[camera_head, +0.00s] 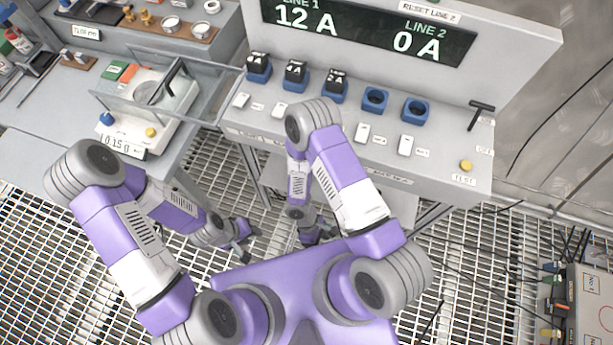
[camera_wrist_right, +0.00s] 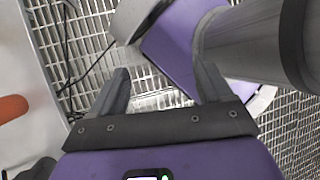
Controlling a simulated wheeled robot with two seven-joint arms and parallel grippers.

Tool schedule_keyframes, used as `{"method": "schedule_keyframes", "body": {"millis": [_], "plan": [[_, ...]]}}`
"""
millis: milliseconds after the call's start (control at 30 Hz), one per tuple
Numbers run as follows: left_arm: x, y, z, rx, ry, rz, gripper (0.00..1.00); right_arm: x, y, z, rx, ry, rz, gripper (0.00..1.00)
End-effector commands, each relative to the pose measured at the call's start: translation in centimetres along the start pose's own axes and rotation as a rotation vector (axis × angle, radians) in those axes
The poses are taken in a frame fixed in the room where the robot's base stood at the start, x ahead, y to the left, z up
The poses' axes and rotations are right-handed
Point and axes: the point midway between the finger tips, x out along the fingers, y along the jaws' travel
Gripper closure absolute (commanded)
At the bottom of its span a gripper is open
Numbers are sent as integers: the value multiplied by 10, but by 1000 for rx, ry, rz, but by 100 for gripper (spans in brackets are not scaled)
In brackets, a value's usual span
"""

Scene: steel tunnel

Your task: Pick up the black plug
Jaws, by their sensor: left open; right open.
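Three black plugs stand in blue sockets in a row on the grey panel: the left plug (camera_head: 258,60), the middle plug (camera_head: 295,71) and the right plug (camera_head: 335,81). Each has white lettering on top, too small to read surely. Two more blue sockets, the nearer-left one (camera_head: 375,99) and the far-right one (camera_head: 416,109), are empty. My left gripper (camera_head: 247,241) is open and empty, low over the grating in front of the panel. My right gripper (camera_head: 318,237) is low beside it, partly hidden by its arm; the right wrist view shows its fingers (camera_wrist_right: 162,80) apart with nothing between.
A display (camera_head: 365,28) reading 12 A and 0 A stands behind the sockets. White switches, a yellow button (camera_head: 466,165) and a black T-handle (camera_head: 481,108) are on the panel. A scale with a clear cover (camera_head: 160,92) stands left. A case (camera_head: 590,310) with cables lies right.

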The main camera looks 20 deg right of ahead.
Motion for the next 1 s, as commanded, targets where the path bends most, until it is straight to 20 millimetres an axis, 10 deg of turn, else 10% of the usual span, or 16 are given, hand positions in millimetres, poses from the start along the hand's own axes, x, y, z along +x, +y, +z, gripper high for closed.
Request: {"method": "schedule_keyframes", "body": {"millis": [133,300,600,1000], "plan": [[12,-4,-1,1,0,0,57,17,76,-4,-414,-332,407,21],[19,-7,-1,1,1,0,57,-20,148,-55,-752,-608,897,21],[25,-9,-2,1,1,1,57,-70,170,-128,-977,-768,1353,21],[39,-14,-2,1,1,1,57,-67,209,-132,-982,-771,1364,21]]}}
